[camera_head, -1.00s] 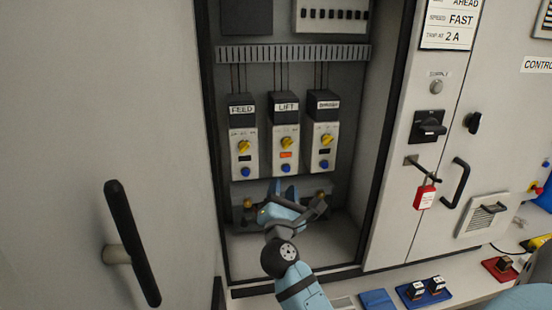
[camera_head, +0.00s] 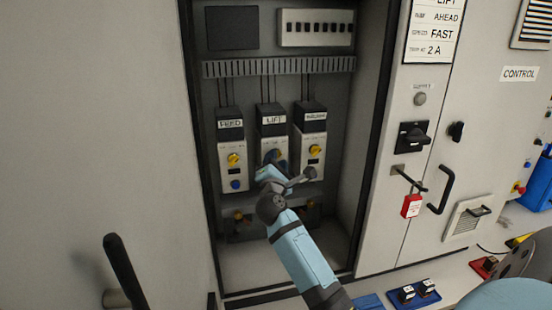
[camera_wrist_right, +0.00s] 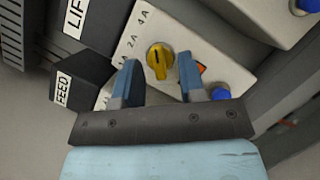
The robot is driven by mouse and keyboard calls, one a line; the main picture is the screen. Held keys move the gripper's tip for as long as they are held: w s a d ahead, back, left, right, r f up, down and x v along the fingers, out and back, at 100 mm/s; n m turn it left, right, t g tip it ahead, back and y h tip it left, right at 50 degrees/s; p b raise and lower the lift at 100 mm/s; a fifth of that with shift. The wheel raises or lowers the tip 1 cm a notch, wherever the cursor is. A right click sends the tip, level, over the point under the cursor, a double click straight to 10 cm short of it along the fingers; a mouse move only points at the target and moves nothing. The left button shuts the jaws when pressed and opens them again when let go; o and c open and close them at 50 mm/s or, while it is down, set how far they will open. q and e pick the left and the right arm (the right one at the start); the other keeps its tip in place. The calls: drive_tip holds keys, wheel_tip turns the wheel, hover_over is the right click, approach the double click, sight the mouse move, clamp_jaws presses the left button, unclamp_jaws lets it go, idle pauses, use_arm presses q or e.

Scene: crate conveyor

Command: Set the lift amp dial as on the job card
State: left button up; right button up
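The lift unit carries the LIFT label (camera_head: 272,120) and stands between two like units in the open cabinet. Its yellow amp dial (camera_wrist_right: 158,60) shows in the wrist view, with 2 A and 4 A marks beside it; I cannot read its setting surely. My right gripper (camera_head: 273,163) is in front of this unit and hides the dial in the head view. In the wrist view its blue fingers (camera_wrist_right: 159,66) are apart, with the dial between their tips; contact is not clear. The job card (camera_head: 433,30) reads LIFT, AHEAD, FAST and 2 A. My left gripper is out of view.
The FEED unit (camera_head: 233,160) is close on the left and another unit (camera_head: 313,152) close on the right, each with a yellow dial and blue button. The lift's blue button (camera_wrist_right: 219,93) is beside the fingers. A red padlock (camera_head: 411,206) hangs outside the cabinet.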

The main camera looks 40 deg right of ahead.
drive_tip(key=shift+w+d+r, duration=0.1)
drive_tip(key=shift+w+d, duration=0.1)
drive_tip(key=c, duration=0.6)
drive_tip(key=shift+s+r, duration=0.1)
clamp_jaws()
